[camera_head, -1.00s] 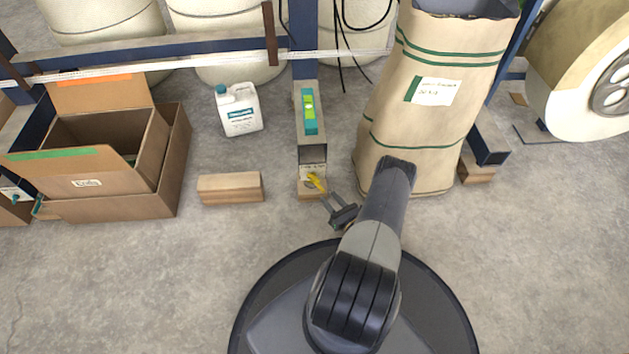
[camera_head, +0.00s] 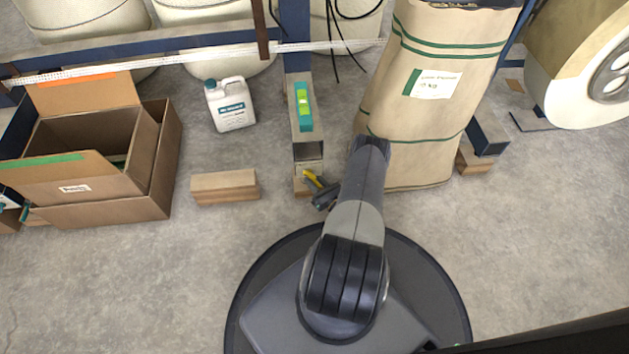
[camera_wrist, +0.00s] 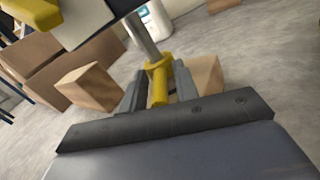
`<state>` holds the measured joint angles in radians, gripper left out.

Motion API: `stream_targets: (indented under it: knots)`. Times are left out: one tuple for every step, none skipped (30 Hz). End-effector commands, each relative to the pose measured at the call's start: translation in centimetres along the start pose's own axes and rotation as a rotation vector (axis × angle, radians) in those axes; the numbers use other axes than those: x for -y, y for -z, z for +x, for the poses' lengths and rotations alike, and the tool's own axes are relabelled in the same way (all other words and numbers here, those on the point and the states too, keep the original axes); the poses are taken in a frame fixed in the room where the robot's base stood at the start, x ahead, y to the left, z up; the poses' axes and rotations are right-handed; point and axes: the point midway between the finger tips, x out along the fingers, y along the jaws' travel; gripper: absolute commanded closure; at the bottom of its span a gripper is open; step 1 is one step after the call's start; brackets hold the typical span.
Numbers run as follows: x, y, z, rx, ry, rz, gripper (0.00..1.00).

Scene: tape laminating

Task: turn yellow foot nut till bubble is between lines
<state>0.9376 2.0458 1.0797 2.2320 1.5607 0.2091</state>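The yellow foot nut (camera_head: 311,177) sits low at the front end of the blue beam, above a wooden block. In the wrist view the yellow nut (camera_wrist: 158,84) is around a grey metal rod, with a yellow arm pointing toward me. My gripper (camera_head: 320,189) is at the nut. In the wrist view my gripper (camera_wrist: 160,76) has its fingers on both sides of the yellow arm, with narrow gaps apparent, so it looks open. A teal spirit level (camera_head: 304,108) lies on the beam with a bright green vial. Its bubble and lines are too small to read.
A tall paper sack (camera_head: 425,110) stands close right of my arm. A loose wooden block (camera_head: 225,187) lies left of the foot, with a white jug (camera_head: 230,105) behind it. Open cardboard boxes (camera_head: 150,180) stand farther left. The floor in front is mostly clear.

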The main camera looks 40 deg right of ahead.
Motion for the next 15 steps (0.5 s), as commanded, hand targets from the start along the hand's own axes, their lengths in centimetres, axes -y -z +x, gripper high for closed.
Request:
stream_targets:
  knots:
    - [-0.01, -0.01, 0.02, 0.000, -0.001, 0.000, 0.82]
    - [-0.02, -0.01, 0.02, 0.000, -0.001, 0.000, 0.84]
    - [-0.02, -0.01, 0.03, 0.000, -0.001, 0.000, 0.88]
    - [-0.01, -0.01, 0.03, 0.000, -0.001, 0.000, 0.90]
    - [-0.02, -0.01, 0.03, 0.000, -0.001, 0.000, 0.93]
    - [-0.01, -0.01, 0.04, 0.000, -0.001, 0.000, 0.96]
    - [-0.01, -0.02, 0.05, 0.000, -0.001, 0.000, 0.98]
    - [-0.01, -0.02, 0.05, 0.000, -0.001, 0.000, 1.00]
    - [-0.01, -0.02, 0.06, 0.000, -0.002, -0.001, 1.00]
    - [-0.01, -0.02, 0.07, 0.000, -0.002, -0.001, 1.00]
    - [-0.01, -0.03, 0.08, 0.000, -0.002, -0.001, 1.00]
    - [0.00, -0.03, 0.09, 0.000, -0.002, -0.001, 1.00]
    - [0.00, -0.03, 0.10, 0.000, -0.002, -0.001, 1.00]
    - [0.00, -0.04, 0.11, 0.000, -0.002, -0.001, 1.00]
    - [0.02, -0.05, 0.12, 0.000, -0.003, -0.001, 1.00]
